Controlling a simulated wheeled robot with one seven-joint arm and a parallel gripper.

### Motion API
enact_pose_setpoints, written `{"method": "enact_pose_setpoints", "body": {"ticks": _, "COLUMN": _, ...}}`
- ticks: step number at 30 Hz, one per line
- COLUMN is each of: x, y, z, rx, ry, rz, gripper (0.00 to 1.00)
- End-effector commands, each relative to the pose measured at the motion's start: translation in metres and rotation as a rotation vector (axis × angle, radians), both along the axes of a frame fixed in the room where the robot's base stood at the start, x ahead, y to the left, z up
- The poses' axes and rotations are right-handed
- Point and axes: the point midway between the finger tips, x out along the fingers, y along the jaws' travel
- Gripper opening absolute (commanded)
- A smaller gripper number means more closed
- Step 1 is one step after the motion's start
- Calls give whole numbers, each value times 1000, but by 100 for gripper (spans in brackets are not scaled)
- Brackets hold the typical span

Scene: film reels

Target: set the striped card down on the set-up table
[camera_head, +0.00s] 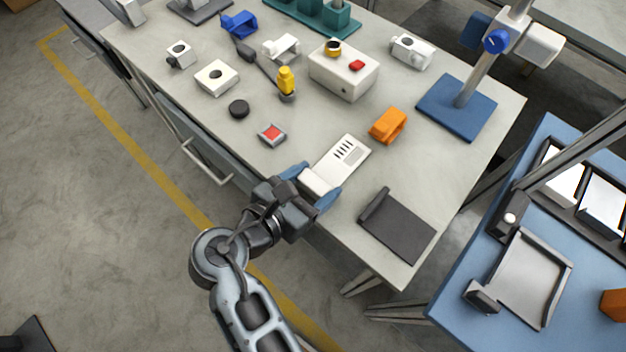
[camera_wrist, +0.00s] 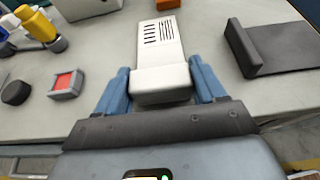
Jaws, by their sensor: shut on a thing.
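The striped card (camera_head: 342,160) is a white plate with several dark stripes and a thicker block at its near end. It is over the grey set-up table (camera_head: 440,150), near its front edge. My gripper (camera_head: 319,184) is shut on the card's thick end, with a blue finger on each side. In the wrist view the card (camera_wrist: 160,43) points away from my gripper (camera_wrist: 161,86), stripes up. It looks flat and at or very close to the table top; I cannot tell whether it touches.
A dark tray-like plate (camera_head: 398,226) lies to the right of the card. An orange block (camera_head: 388,125) is beyond it, and a red-topped button (camera_head: 271,134) is to the left. A white box (camera_head: 343,70) stands farther back. A blue table (camera_head: 460,270) stands at right.

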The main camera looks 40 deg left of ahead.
Motion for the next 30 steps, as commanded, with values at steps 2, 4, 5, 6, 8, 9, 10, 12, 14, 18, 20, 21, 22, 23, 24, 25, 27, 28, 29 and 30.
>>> {"method": "enact_pose_setpoints", "body": {"ticks": 2, "x": 0, "y": 0, "z": -1, "rx": 0, "ry": 0, "rz": 0, "gripper": 37}}
{"method": "enact_pose_setpoints", "body": {"ticks": 4, "x": 0, "y": 0, "z": -2, "rx": 0, "ry": 0, "rz": 0, "gripper": 71}}
{"method": "enact_pose_setpoints", "body": {"ticks": 5, "x": 0, "y": 0, "z": -2, "rx": 0, "ry": 0, "rz": 0, "gripper": 74}}
{"method": "enact_pose_setpoints", "body": {"ticks": 6, "x": 0, "y": 0, "z": -2, "rx": 0, "ry": 0, "rz": 0, "gripper": 77}}
{"method": "enact_pose_setpoints", "body": {"ticks": 8, "x": 0, "y": 0, "z": -2, "rx": 0, "ry": 0, "rz": 0, "gripper": 83}}
{"method": "enact_pose_setpoints", "body": {"ticks": 9, "x": 0, "y": 0, "z": -2, "rx": 0, "ry": 0, "rz": 0, "gripper": 87}}
{"method": "enact_pose_setpoints", "body": {"ticks": 10, "x": 0, "y": 0, "z": -2, "rx": 0, "ry": 0, "rz": 0, "gripper": 90}}
{"method": "enact_pose_setpoints", "body": {"ticks": 12, "x": 0, "y": 0, "z": -2, "rx": 0, "ry": 0, "rz": 0, "gripper": 95}}
{"method": "enact_pose_setpoints", "body": {"ticks": 14, "x": 0, "y": 0, "z": -2, "rx": 0, "ry": 0, "rz": 0, "gripper": 95}}
{"method": "enact_pose_setpoints", "body": {"ticks": 18, "x": 0, "y": 0, "z": -2, "rx": 0, "ry": 0, "rz": 0, "gripper": 95}}
{"method": "enact_pose_setpoints", "body": {"ticks": 20, "x": 0, "y": 0, "z": 0, "rx": 0, "ry": 0, "rz": 1, "gripper": 95}}
{"method": "enact_pose_setpoints", "body": {"ticks": 21, "x": -1, "y": 0, "z": 1, "rx": 0, "ry": 0, "rz": 1, "gripper": 95}}
{"method": "enact_pose_setpoints", "body": {"ticks": 22, "x": -3, "y": 1, "z": 2, "rx": 1, "ry": -1, "rz": 2, "gripper": 95}}
{"method": "enact_pose_setpoints", "body": {"ticks": 23, "x": -6, "y": 1, "z": 3, "rx": 1, "ry": -1, "rz": 3, "gripper": 95}}
{"method": "enact_pose_setpoints", "body": {"ticks": 24, "x": -10, "y": 2, "z": 5, "rx": 1, "ry": -1, "rz": 3, "gripper": 95}}
{"method": "enact_pose_setpoints", "body": {"ticks": 25, "x": -15, "y": 2, "z": 7, "rx": 1, "ry": -1, "rz": 3, "gripper": 95}}
{"method": "enact_pose_setpoints", "body": {"ticks": 27, "x": -27, "y": 3, "z": 12, "rx": 1, "ry": -1, "rz": 4, "gripper": 95}}
{"method": "enact_pose_setpoints", "body": {"ticks": 28, "x": -32, "y": 3, "z": 14, "rx": 1, "ry": -1, "rz": 4, "gripper": 95}}
{"method": "enact_pose_setpoints", "body": {"ticks": 29, "x": -38, "y": 4, "z": 17, "rx": 1, "ry": -1, "rz": 3, "gripper": 95}}
{"method": "enact_pose_setpoints", "body": {"ticks": 30, "x": -46, "y": 4, "z": 20, "rx": 1, "ry": -2, "rz": 3, "gripper": 95}}
